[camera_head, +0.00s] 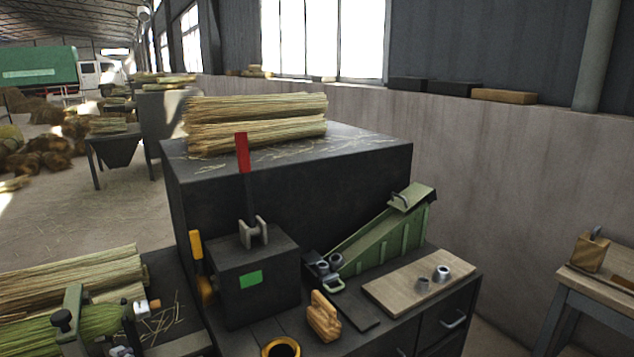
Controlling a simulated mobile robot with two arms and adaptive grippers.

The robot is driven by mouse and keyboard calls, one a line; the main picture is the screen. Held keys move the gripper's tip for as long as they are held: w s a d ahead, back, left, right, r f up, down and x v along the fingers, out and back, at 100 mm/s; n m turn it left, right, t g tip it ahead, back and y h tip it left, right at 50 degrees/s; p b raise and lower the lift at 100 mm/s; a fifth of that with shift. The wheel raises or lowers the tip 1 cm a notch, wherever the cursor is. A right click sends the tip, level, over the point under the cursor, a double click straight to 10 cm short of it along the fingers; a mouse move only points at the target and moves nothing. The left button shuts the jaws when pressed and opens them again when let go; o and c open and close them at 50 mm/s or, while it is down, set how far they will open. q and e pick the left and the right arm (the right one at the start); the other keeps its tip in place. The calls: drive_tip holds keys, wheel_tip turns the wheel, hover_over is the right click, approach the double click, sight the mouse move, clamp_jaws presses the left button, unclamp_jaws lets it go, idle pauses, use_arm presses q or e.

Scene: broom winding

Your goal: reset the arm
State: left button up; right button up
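Neither of my grippers shows in the head view, and no part of my arms can be made out, so what they hold cannot be seen. A dark machine box (255,285) with a green label stands on the bench. A lever with a red handle (242,153) rises upright from a bracket on its top. A yellow-handled lever (196,247) is on the box's left side. At the lower left, a bundle of green broom fibre (95,322) lies at a grey-green clamp (72,318).
Straw bundles (258,118) lie on a tall dark cabinet behind. A green sloped fixture (382,240), a wooden board (420,280) with two metal cups and a wooden block (324,317) crowd the bench. A side table (592,283) stands right; floor shows between.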

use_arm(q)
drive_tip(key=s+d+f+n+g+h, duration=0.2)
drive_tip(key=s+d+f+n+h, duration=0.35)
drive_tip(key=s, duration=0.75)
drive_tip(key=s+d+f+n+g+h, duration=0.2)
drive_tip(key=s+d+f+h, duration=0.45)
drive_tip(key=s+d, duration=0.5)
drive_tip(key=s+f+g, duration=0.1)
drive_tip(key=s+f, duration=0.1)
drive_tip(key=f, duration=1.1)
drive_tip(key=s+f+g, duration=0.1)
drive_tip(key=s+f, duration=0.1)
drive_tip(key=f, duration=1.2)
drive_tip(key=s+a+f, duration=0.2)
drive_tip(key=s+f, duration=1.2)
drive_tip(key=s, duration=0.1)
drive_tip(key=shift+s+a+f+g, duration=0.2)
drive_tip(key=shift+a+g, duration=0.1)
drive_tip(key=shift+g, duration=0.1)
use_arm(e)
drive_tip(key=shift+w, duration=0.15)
